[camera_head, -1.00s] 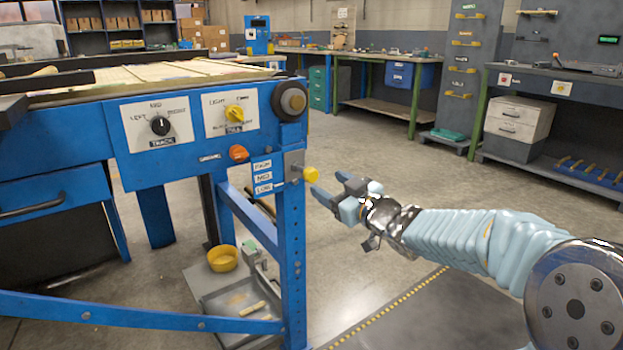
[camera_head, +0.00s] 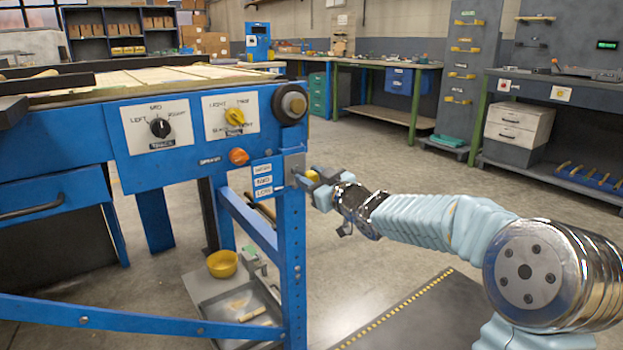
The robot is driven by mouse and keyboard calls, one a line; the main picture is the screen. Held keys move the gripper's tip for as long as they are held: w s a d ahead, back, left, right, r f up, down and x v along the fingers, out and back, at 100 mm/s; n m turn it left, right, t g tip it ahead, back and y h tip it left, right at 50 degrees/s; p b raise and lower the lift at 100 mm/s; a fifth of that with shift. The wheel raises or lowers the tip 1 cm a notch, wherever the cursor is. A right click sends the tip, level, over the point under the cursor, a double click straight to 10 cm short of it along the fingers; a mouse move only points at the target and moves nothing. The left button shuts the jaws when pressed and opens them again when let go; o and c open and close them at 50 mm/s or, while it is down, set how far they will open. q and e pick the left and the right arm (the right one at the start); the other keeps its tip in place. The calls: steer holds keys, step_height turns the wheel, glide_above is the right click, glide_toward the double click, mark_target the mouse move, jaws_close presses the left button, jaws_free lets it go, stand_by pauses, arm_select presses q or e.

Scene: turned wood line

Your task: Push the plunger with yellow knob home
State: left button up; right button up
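The plunger's yellow knob (camera_head: 312,175) sticks out to the right from a grey bracket on the blue machine's right corner post. My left gripper is not in view.
The blue machine's panel carries a black dial (camera_head: 160,128), a yellow dial (camera_head: 235,117), an orange button (camera_head: 238,156) and a dark round handle (camera_head: 290,105). A yellow bowl (camera_head: 222,263) sits low below. The floor right of the machine is open.

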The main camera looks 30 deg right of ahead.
mark_target(303, 172)
jaws_close()
steer(key=shift+w, duration=0.1)
steer(key=w, duration=0.3)
steer(key=shift+a+r, duration=0.1)
steer(key=shift+a, duration=0.05)
steer(key=shift+r, duration=0.15)
steer(key=o, duration=0.7)
jaws_free()
steer(key=shift+w, duration=0.15)
steer(key=shift+f, duration=0.2)
steer(key=s, duration=0.4)
steer(key=s+p, duration=0.1)
steer(key=s, duration=0.4)
steer(key=s+d, duration=0.1)
steer(key=s, duration=0.3)
steer(key=shift+s, duration=0.4)
